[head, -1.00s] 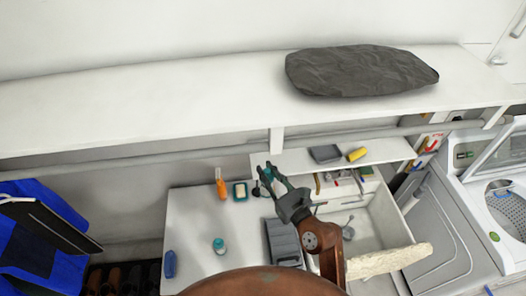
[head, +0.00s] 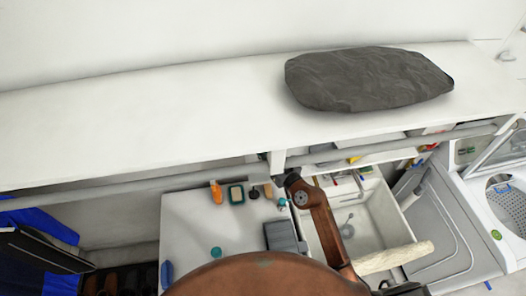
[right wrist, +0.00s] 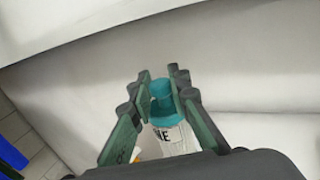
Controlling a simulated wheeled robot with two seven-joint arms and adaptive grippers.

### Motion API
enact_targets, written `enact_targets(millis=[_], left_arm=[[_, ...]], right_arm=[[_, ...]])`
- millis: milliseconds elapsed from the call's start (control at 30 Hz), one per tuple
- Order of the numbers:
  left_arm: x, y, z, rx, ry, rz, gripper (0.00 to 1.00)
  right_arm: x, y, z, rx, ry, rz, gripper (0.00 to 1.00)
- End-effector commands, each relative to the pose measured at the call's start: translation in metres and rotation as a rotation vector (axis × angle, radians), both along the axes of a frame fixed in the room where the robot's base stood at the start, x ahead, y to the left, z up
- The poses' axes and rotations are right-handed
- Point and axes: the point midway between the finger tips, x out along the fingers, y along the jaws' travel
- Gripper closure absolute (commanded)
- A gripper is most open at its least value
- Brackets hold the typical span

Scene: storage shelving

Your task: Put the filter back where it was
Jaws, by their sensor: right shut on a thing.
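My right gripper (right wrist: 158,90) is shut on a white bottle (right wrist: 172,137) with a teal cap (right wrist: 162,95) and dark lettering, seen in the right wrist view. The bottle stands between the green fingers, its lower part hidden by the gripper body. In the head view my right arm reaches under the high shelf (head: 180,110), and the shelf edge and pipe hide most of the gripper. I cannot pick out anything that is clearly a filter. My left gripper is not in view.
A dark grey bag (head: 368,78) lies on the high shelf. A washing machine (head: 498,205) stands at right.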

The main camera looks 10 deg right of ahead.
Motion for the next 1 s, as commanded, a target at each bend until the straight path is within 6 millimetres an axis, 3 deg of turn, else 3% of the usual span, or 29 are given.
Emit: enact_targets(millis=[33,100,167,333,500,600,967,1000], left_arm=[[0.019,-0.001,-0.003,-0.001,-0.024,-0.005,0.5],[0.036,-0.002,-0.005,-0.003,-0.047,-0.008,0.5],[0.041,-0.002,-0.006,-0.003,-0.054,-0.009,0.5],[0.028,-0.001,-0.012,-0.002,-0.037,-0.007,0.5],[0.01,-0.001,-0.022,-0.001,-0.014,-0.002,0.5],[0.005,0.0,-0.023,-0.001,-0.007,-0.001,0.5],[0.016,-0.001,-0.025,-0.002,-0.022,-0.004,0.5],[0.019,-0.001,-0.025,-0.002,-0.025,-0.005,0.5]], right_arm=[[0.006,-0.002,-0.009,-0.003,-0.001,0.0,1.0],[0.012,-0.003,-0.017,-0.002,-0.002,-0.001,1.0],[0.015,-0.004,-0.02,-0.002,-0.004,0.0,1.0],[0.024,-0.008,-0.032,-0.002,-0.002,-0.003,1.0],[0.022,-0.007,-0.056,-0.004,-0.002,-0.001,1.0],[0.022,-0.007,-0.059,0.0,-0.003,-0.001,1.0],[0.022,-0.006,-0.062,0.001,-0.003,-0.001,1.0],[0.022,-0.006,-0.063,0.001,-0.002,-0.001,0.83]])
